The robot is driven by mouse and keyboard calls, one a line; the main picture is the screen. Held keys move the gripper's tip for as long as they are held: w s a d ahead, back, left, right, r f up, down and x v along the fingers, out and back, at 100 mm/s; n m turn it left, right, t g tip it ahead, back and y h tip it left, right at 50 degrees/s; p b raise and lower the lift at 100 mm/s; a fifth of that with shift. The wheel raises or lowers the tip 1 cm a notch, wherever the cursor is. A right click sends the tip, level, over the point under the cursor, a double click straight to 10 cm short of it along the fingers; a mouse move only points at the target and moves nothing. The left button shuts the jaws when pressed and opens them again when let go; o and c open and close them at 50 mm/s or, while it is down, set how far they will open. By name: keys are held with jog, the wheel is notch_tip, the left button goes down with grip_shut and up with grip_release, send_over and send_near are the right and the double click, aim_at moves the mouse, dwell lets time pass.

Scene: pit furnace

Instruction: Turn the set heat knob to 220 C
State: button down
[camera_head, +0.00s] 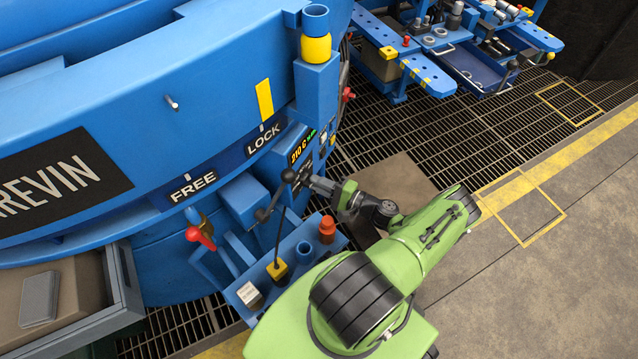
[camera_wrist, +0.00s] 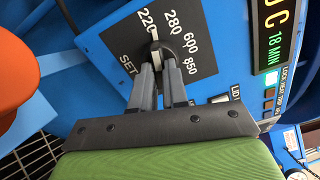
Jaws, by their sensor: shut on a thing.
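A white pointer line on the knob points up close to the 220 mark. My gripper (camera_wrist: 163,65) is shut on the knob, one finger on each side, and hides its lower part. In the head view my gripper (camera_head: 308,181) reaches the panel on the furnace's right side; the knob is too small to make out there.
A lit display (camera_wrist: 278,22) beside the dial shows a C reading and 18 MIN. A dark ball-ended lever (camera_head: 288,175) stands close to my gripper. An orange object (camera_wrist: 20,75) is at the wrist view's left. A tool rack (camera_head: 275,268) sits below, and grating lies right.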

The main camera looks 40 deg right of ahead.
jog(key=shift+n, duration=0.7)
jog(key=c, duration=1.1)
grip_release()
jog(key=shift+c, duration=0.2)
jog(key=v, duration=1.6)
jog(key=shift+p, duration=0.3)
